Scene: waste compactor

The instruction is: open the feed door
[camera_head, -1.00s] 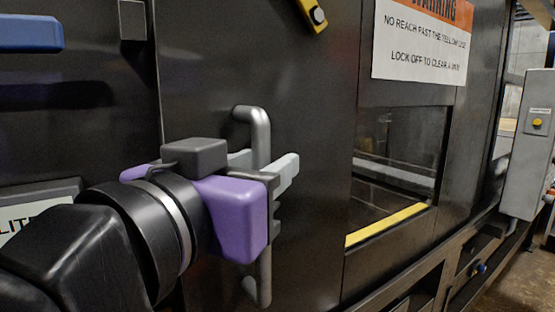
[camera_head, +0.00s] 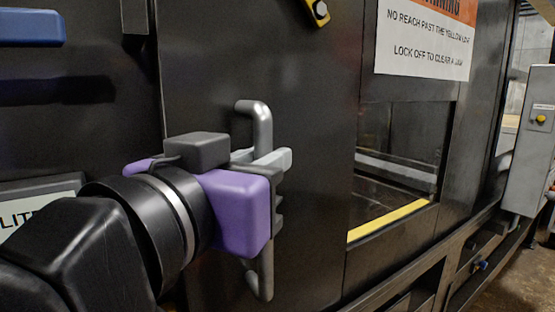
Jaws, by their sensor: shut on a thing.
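The feed door appears to be the dark flat panel (camera_head: 310,230) in the middle of the head view, with an upright grey bar handle (camera_head: 264,125) on it. My gripper (camera_head: 265,180), purple and black with light grey fingers, is shut around the middle of the handle. The gripper's body hides that part of the bar; its bent top and lower end show. Right of the panel's edge, an opening (camera_head: 400,150) shows a dim interior behind a yellow strip (camera_head: 390,219). I cannot tell how far the panel has moved.
A warning sign (camera_head: 425,45) is above the opening. A yellow bracket (camera_head: 317,12) is at the panel's top. A grey control box (camera_head: 530,140) with a yellow button stands at the far right. A blue bar (camera_head: 30,28) is at the upper left.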

